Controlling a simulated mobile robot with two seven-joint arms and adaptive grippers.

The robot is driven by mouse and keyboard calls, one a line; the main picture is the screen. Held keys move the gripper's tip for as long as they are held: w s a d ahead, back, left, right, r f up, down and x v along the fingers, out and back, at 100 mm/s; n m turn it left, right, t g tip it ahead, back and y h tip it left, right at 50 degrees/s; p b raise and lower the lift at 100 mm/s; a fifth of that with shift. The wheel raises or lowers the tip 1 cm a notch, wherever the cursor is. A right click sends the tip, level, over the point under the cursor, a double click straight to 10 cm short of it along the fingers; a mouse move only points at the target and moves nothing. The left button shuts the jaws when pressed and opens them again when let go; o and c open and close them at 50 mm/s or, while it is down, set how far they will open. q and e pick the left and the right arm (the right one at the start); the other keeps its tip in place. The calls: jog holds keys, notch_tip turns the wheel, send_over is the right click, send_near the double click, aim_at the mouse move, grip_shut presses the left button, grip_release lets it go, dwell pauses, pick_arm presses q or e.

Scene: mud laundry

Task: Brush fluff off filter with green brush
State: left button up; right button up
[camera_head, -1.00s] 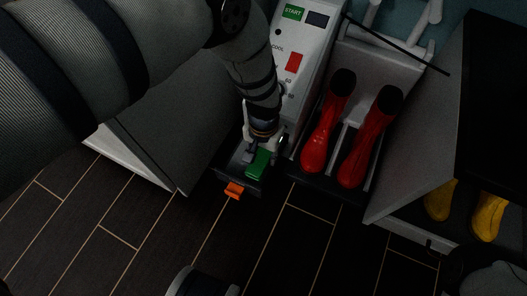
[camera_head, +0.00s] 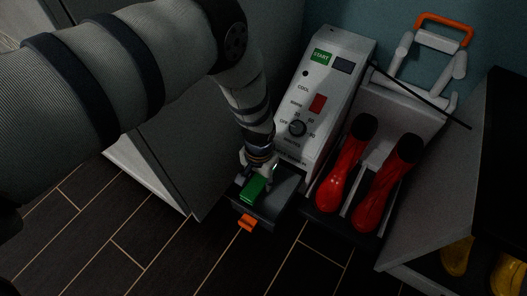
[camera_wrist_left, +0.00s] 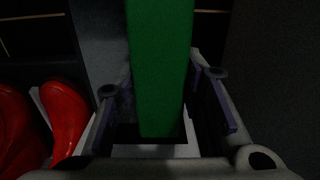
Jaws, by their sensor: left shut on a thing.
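The green brush (camera_head: 253,188) is a plain green block held in my left gripper (camera_head: 258,177). In the left wrist view the brush (camera_wrist_left: 160,65) runs between the two fingers of the left gripper (camera_wrist_left: 163,90), which is shut on it. The brush is over the dark filter drawer (camera_head: 286,193), which juts from the foot of the white machine and has an orange tab (camera_head: 247,223) at its front. I cannot tell whether the brush touches the filter, and no fluff can be made out. My right gripper is not in view.
The white control machine (camera_head: 325,85) stands behind the filter. Red boots (camera_head: 343,180) stand on a rack to its right. A grey cabinet (camera_head: 165,125) is close on the left. Yellow boots (camera_head: 457,258) are at the lower right. The dark tiled floor in front is clear.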

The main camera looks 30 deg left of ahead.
pick_arm(q)
jog(key=shift+f, duration=0.15)
dwell(0.4)
jog(key=shift+s+d, duration=0.2)
jog(key=shift+d, duration=1.35)
jog(key=shift+s+d, duration=0.2)
jog(key=shift+d, duration=1.3)
jog(key=shift+a, duration=0.1)
jog(key=shift+s+a+p, duration=0.15)
jog(key=shift+a+p, duration=0.4)
jog(key=shift+a, duration=1.3)
jog(key=shift+s+a, duration=0.1)
jog(key=shift+a, duration=1)
jog(key=shift+s, duration=0.1)
